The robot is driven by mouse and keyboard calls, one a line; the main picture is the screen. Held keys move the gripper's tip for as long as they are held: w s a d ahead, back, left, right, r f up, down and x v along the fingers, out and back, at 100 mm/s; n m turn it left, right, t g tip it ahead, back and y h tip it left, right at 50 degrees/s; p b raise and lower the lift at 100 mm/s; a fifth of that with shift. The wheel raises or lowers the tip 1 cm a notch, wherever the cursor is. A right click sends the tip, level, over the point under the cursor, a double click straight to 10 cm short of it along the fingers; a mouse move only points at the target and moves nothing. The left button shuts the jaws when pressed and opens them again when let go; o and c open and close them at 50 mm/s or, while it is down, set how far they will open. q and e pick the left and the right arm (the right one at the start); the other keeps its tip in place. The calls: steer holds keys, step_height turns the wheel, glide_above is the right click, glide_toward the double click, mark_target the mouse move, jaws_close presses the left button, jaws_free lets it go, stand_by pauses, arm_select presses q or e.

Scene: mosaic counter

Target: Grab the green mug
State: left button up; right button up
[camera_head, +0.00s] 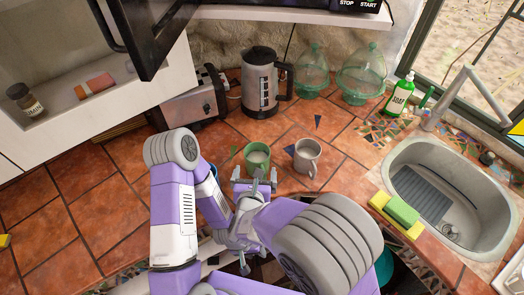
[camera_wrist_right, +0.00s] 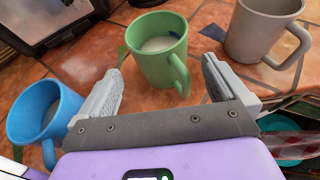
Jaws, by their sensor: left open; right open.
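The green mug (camera_head: 257,157) stands upright on the tiled counter with pale contents inside. In the right wrist view the green mug (camera_wrist_right: 158,50) is straight ahead, its handle turned to the right and towards me. My right gripper (camera_head: 255,181) is open just in front of the mug; its fingers (camera_wrist_right: 161,72) are apart with nothing held between them. My left gripper (camera_head: 243,263) is low in the middle of the head view, below the right one, open and partly hidden among my arm links.
A grey mug (camera_head: 306,157) stands right of the green mug. A blue mug (camera_wrist_right: 43,112) stands to its left, mostly hidden by my arm in the head view. Behind are a toaster (camera_head: 193,104), a kettle (camera_head: 262,82) and glass jars (camera_head: 312,73). The sink (camera_head: 398,160) is right.

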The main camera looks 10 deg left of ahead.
mark_target(256, 165)
steer(key=shift+w+a+f, duration=0.15)
steer(key=shift+w, duration=0.15)
arm_select(q)
steer(key=shift+s, duration=0.5)
arm_select(e)
steer(key=shift+r+x, duration=0.2)
steer(key=shift+x, duration=1.1)
steer(key=shift+r+x, duration=0.15)
steer(key=shift+x, duration=1.15)
steer(key=shift+w, duration=0.15)
steer(key=shift+c, duration=0.5)
